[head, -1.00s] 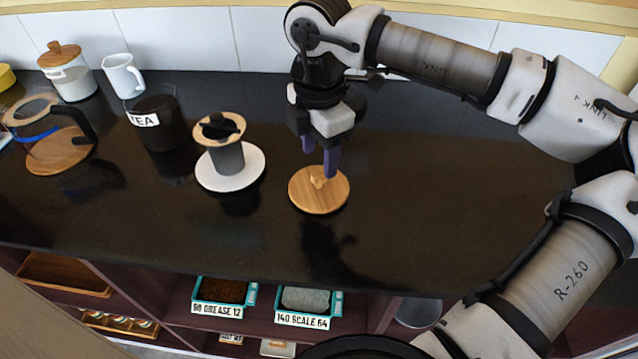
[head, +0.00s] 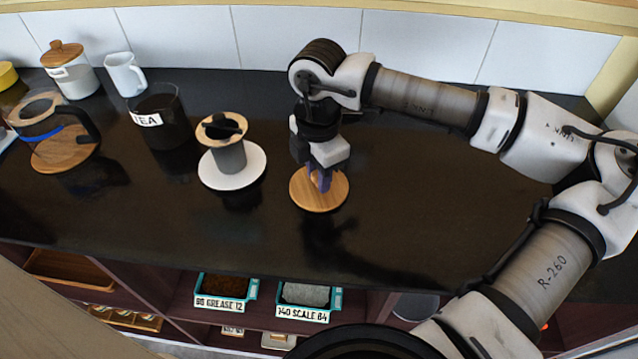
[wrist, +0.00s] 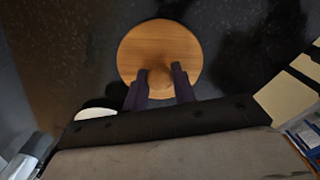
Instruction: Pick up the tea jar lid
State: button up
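The tea jar lid (head: 318,200) is a round wooden disc with a knob, lying on the dark counter. It also shows in the wrist view (wrist: 158,45), where its knob (wrist: 160,77) sits between my two fingers. My gripper (head: 320,183) is low over the lid, fingers pointing down. In the wrist view my gripper (wrist: 160,85) is open, with a gap visible beside the knob. The open tea jar (head: 162,118), dark with a TEA label, stands to the left. The knob is mostly hidden by the fingers in the head view.
A dripper stand on a white round base (head: 232,168) stands just left of the lid. A glass carafe on a wooden board (head: 62,150), a wooden-lidded jar (head: 72,78) and a white pitcher (head: 125,76) are further left. The counter right of the lid is clear.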

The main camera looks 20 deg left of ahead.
jog(key=shift+c, duration=1.3)
